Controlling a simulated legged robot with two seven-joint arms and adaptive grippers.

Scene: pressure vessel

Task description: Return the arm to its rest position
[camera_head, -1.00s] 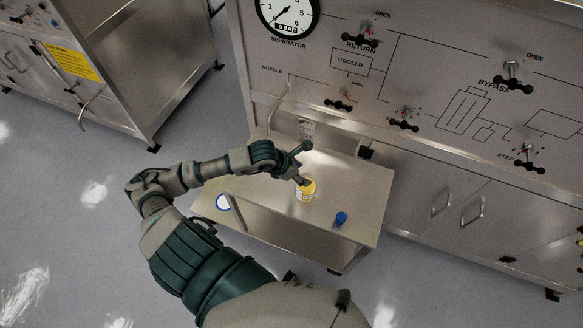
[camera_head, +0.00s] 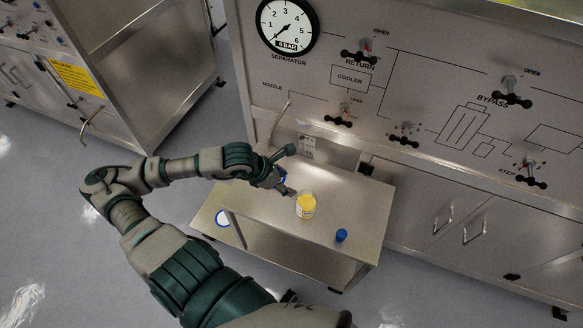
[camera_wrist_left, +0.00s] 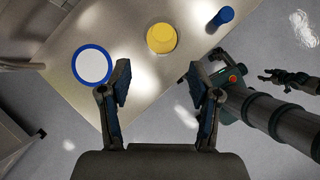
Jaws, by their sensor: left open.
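My left gripper (camera_head: 286,172) is open and empty above the small metal table (camera_head: 262,204), up and left of a yellow jar (camera_head: 306,206). In the left wrist view its two spread fingers (camera_wrist_left: 158,78) have nothing between them. The yellow jar (camera_wrist_left: 161,38) lies beyond the fingertips, apart from them. My left arm bends in from the bottom of the head view, out to the left and back to the right. A dark claw-like part (camera_wrist_left: 290,80) at the right of the wrist view may be my right gripper; its opening is unclear.
A white disc with blue rim (camera_head: 222,217) and a blue cap-like piece (camera_head: 341,235) are on the table. The panel (camera_head: 440,110) with valves and a gauge (camera_head: 287,27) stands behind. Another cabinet (camera_head: 130,70) is at upper left. Open floor lies at left.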

